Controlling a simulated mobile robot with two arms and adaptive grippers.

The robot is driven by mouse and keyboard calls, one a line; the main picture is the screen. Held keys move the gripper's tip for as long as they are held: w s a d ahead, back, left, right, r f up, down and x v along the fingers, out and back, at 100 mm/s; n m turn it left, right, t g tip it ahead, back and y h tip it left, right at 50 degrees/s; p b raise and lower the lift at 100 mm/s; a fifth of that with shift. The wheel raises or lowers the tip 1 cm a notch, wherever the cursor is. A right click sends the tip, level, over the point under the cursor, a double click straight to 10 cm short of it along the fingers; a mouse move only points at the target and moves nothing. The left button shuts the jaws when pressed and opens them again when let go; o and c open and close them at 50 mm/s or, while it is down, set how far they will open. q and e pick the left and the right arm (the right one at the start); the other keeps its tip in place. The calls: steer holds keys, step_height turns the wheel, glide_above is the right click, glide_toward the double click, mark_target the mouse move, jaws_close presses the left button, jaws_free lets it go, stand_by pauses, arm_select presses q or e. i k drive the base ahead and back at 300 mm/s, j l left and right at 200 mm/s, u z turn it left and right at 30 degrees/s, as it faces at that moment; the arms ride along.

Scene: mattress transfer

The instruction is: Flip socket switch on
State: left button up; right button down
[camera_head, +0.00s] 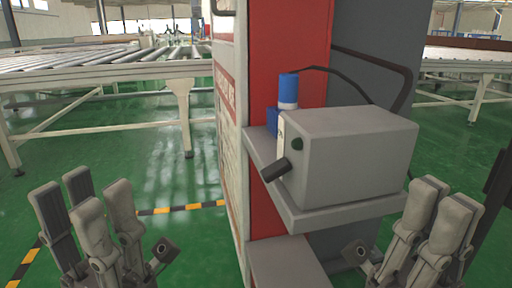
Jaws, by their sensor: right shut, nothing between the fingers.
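A grey socket box (345,150) sits on a grey shelf on the side of a red and grey machine. A dark switch lever (275,170) sticks out of its front face, pointing down and to the left. A small dark green round part (297,144) is above the lever. A blue and white plug-like cylinder (288,92) stands behind the box. My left gripper (84,205) is at lower left, fingers apart, empty, well away from the lever. My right gripper (440,205) is at lower right, shut and empty, to the right of the box and apart from it.
The machine's red panel (300,40) rises behind the shelf (330,212), with a black cable beside it. A lower grey ledge (285,262) juts out below. A roller conveyor (120,65) stands at left. Green floor (160,180) lies open between my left gripper and the machine.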

mark_target(273, 172)
steer(key=j+z, duration=0.15)
steer(key=j, duration=0.4)
steer(key=j+z, duration=0.2)
steer(key=j, duration=0.3)
steer(key=j+z, duration=0.15)
steer(key=j, duration=0.4)
steer(key=k+j+z, duration=0.2)
steer(key=j, duration=0.3)
steer(key=j+z, duration=0.15)
steer(key=j, duration=0.4)
